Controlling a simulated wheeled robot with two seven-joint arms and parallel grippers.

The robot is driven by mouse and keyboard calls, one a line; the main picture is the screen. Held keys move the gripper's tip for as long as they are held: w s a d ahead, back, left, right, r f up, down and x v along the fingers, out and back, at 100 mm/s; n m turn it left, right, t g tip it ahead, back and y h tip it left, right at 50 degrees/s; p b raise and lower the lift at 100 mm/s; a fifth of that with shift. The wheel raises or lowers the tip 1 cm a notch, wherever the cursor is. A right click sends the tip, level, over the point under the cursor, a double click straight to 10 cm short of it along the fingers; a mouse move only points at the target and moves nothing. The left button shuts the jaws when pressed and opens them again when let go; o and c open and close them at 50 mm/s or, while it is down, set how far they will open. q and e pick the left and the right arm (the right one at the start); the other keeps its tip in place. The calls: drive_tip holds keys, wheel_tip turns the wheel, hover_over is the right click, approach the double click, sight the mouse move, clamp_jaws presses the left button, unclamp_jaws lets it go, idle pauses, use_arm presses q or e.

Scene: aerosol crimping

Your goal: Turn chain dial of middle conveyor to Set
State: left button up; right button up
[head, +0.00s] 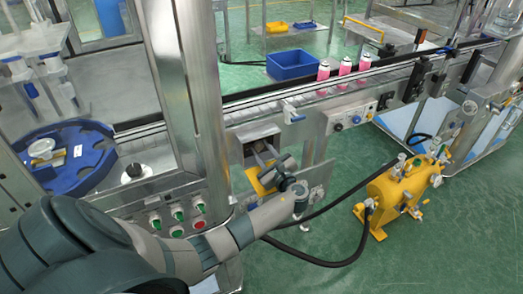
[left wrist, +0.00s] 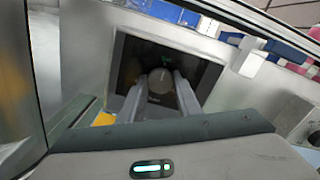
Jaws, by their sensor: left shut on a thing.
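The chain dial (left wrist: 161,82) is a round grey knob inside a dark recessed box (left wrist: 207,76) in the left wrist view. My left gripper (left wrist: 161,92) has one finger on each side of the dial and is shut on it. In the head view my left gripper (head: 266,158) reaches into the box (head: 248,147) below the middle conveyor (head: 290,101). The dial is hidden there by my gripper. Its markings are too dark and small to read. My right gripper is not in view.
Several pink cans (head: 345,67) stand on the conveyor, with a blue bin (head: 292,64) behind. A metal post (head: 183,90) stands close left of the box. A button panel (head: 178,216) lies below left. A yellow tank (head: 394,196) with black hoses stands on the green floor at right.

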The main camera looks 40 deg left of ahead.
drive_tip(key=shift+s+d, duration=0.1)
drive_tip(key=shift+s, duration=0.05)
use_arm(q)
drive_tip(key=o, duration=1)
drive_tip(key=shift+o, duration=0.3)
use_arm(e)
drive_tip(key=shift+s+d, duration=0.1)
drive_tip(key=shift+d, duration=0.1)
use_arm(q)
drive_tip(key=shift+d, duration=0.1)
drive_tip(key=shift+s+d, duration=0.1)
drive_tip(key=shift+d, duration=0.1)
drive_tip(key=b+v, duration=0.3)
drive_tip(key=v, duration=1.3)
drive_tip(key=shift+d, duration=0.35)
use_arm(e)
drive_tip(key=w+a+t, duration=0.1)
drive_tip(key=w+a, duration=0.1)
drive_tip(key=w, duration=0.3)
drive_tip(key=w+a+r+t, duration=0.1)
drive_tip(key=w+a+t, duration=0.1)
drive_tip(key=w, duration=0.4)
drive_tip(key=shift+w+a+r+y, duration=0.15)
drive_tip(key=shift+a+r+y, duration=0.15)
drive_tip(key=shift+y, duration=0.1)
